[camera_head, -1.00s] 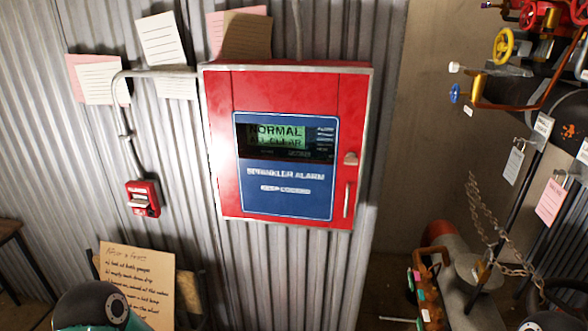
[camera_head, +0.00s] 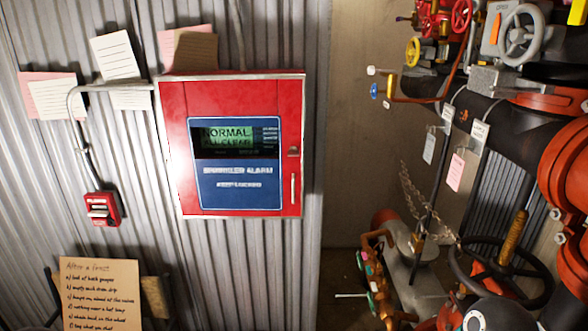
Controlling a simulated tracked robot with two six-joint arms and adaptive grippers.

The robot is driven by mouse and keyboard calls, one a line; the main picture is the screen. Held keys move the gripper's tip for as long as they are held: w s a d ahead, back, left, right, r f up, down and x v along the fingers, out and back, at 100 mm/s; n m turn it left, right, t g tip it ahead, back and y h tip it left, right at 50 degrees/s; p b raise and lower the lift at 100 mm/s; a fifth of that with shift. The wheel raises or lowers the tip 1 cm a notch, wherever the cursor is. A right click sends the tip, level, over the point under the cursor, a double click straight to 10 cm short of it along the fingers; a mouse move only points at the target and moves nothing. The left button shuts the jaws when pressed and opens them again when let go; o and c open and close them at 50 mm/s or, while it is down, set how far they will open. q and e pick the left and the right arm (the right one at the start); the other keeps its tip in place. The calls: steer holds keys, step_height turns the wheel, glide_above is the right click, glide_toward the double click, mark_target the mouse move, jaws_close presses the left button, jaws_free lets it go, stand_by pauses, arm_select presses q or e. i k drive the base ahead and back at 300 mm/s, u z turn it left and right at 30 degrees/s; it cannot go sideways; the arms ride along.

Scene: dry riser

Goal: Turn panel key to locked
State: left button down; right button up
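The red sprinkler alarm panel (camera_head: 240,92) hangs on the corrugated metal wall, left of centre. Its blue face (camera_head: 238,198) reads "SPRINKLER ALARM" and "KEEP LOCKED". The lit green display (camera_head: 226,137) reads "NORMAL" and "ALL CLEAR". A small key lock (camera_head: 293,152) sits on the panel's right edge, above an upright handle (camera_head: 293,187). The lock is too small to tell how the key is turned. Neither of my grippers is in view, and nothing covers the panel.
A red pull station (camera_head: 102,208) is on the wall at left, joined to the panel by grey conduit (camera_head: 82,132). A handwritten card (camera_head: 101,292) stands below. Pipes, valves, a dark handwheel (camera_head: 502,272) and a hanging chain (camera_head: 414,195) crowd the right. The space before the panel looks clear.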

mark_target(293, 153)
steer(key=u, duration=0.05)
steer(key=k, duration=0.6)
steer(key=z, duration=0.85)
steer(key=i, duration=0.1)
steer(key=u, duration=2.7)
steer(key=i, duration=0.9)
steer(key=u, duration=0.7)
steer(key=i, duration=0.35)
steer(key=z, duration=3.45)
steer(key=i, duration=0.75)
